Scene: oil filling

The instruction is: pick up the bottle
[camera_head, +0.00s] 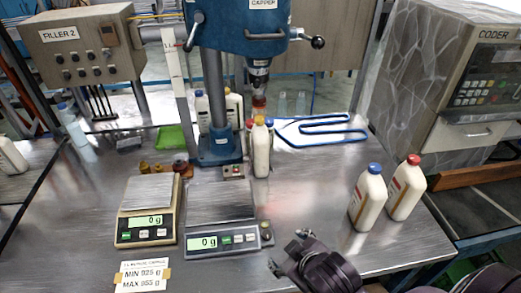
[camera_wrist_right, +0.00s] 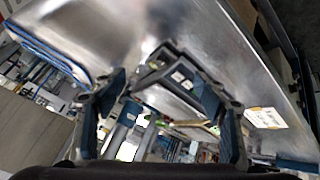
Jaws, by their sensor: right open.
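Several white bottles stand upright on the metal table. A yellow-capped bottle (camera_head: 261,150) is in front of the blue capper (camera_head: 217,140). A blue-capped bottle (camera_head: 368,200) and a red-capped bottle (camera_head: 406,190) stand side by side at the right. More bottles (camera_head: 233,106) are partly hidden behind the capper. My right gripper (camera_head: 289,252) is at the front of the table, left of and nearer than the blue-capped bottle, apart from it. In the right wrist view my right gripper (camera_wrist_right: 162,105) has its fingers spread with nothing held. My left gripper is not in view.
Two scales (camera_head: 150,193) (camera_head: 222,240) reading 0 g stand left of my right gripper. A label card (camera_head: 142,276) lies at the front. The coder machine (camera_head: 450,85) is at the right back. The table between the yellow-capped and blue-capped bottles is clear.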

